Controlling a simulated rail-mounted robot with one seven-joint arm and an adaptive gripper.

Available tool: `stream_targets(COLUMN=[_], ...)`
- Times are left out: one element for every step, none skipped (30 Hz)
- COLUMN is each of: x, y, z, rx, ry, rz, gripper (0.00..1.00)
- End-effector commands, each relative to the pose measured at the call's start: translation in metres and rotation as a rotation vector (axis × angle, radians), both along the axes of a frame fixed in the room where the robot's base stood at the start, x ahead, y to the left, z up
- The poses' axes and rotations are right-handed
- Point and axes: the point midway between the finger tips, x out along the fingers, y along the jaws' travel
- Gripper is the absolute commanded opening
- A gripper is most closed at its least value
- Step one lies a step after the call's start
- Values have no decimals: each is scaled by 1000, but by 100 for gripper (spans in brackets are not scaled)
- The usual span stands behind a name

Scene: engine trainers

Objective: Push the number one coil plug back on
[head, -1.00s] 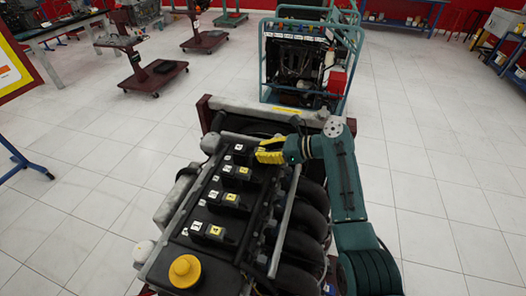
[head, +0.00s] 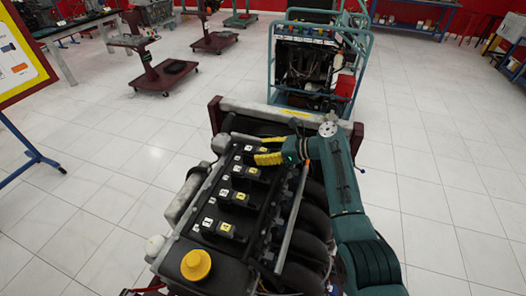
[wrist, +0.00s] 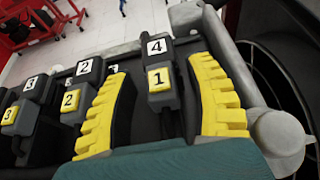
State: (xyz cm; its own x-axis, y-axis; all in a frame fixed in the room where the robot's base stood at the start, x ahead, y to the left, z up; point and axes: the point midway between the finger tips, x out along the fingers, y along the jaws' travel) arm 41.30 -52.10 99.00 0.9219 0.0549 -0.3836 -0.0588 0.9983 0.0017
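The block with the yellow label 1 (wrist: 158,80) stands at the far end of the engine's coil row. Whether the plug is fully seated, or a gap lies between the two, I cannot tell. My gripper (wrist: 160,68) is open, with its yellow ribbed fingers on either side of the number one block. Floor or engine cover shows between block and fingers, and nothing is held. In the head view my gripper (head: 256,153) reaches in from the right over the far end of the row.
The blocks labelled yellow 2 (wrist: 70,100) and yellow 3 (wrist: 10,115) sit left of my left finger. A yellow oil cap (head: 196,264) is at the engine's near end. A silver pipe (head: 292,210) runs along the right. Another engine stand (head: 310,65) is behind.

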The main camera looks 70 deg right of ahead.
Motion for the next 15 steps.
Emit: stream_targets(x=[0,0,0,-1,-2,-4,-8,-12,-18,-24,-31,-40,-48,-55,-65], y=[0,0,0,-1,-1,-1,-2,-2,-3,-3,-3,-4,-5,-5,-5], z=[1,1,1,1,1,2,4,6,8,10,13,17,20,23,27], rx=[-1,-1,-1,-1,-1,-1,-2,-2,-2,-4,-4,-3,-3,-5,-3], ry=[0,0,0,0,-1,-1,-1,-2,-1,-1,-1,-1,-1,0,-1], rz=[0,0,-1,-1,-1,-2,-2,-3,-3,-4,-5,-5,-5,-6,-5], gripper=[54,54,54,54,54,54,54,54,54,54,54,54,54,54,54])
